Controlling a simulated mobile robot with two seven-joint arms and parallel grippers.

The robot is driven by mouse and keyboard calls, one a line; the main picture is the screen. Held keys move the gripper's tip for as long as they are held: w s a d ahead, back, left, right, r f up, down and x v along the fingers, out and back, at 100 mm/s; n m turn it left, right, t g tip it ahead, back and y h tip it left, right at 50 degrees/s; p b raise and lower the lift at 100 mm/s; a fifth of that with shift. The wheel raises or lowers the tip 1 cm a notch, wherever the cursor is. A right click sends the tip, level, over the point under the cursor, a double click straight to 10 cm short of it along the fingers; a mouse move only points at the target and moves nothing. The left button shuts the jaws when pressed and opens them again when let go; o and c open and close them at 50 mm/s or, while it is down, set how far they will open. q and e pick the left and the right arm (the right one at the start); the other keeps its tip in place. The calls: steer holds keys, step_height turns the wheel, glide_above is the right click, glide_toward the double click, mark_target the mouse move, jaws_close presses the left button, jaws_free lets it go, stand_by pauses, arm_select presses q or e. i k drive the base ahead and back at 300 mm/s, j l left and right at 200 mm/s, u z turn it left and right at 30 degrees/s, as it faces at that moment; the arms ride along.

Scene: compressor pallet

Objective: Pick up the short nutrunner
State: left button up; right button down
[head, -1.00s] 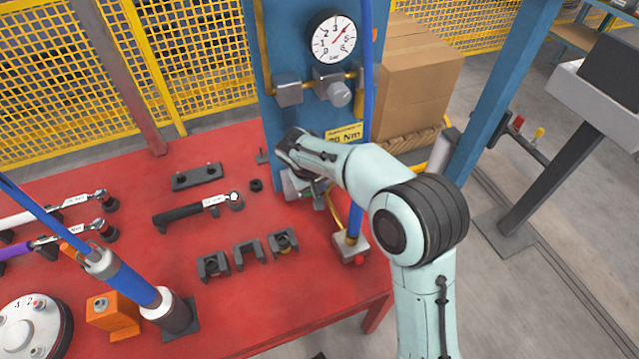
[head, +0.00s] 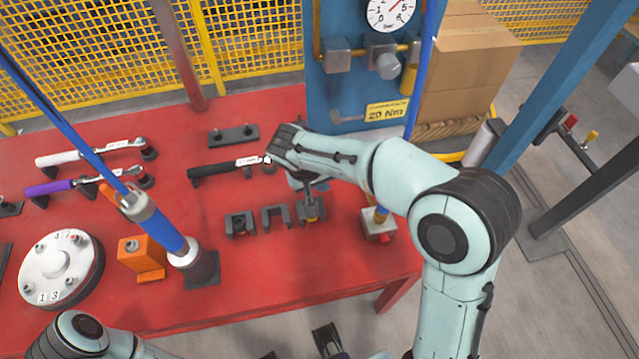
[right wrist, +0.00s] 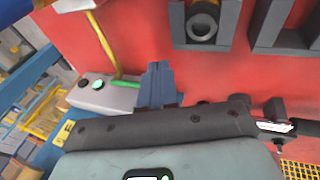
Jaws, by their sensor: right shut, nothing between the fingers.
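A blue and silver nutrunner (head: 160,228) stands upright and tilted at the left of the red table, its lower end in a dark holder and a blue hose running up from it. I cannot tell whether it is the short one. My right gripper (head: 311,192) is shut and empty, pointing down just above the rightmost of the dark forked holders (head: 312,211). Its closed fingers (right wrist: 158,85) show in the right wrist view, beside a holder with a dark round piece (right wrist: 202,22) in it. A dark part at the bottom edge may be my left gripper (head: 327,340); its jaws are unclear.
Torque wrenches with black (head: 212,169), white (head: 62,158) and purple (head: 50,191) handles lie on the table (head: 290,270). An orange block (head: 142,255) and a round numbered disc (head: 60,265) stand left. A button box (head: 379,226) is close right of my gripper.

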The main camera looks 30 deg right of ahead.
mark_target(182, 252)
steer(key=k, duration=1)
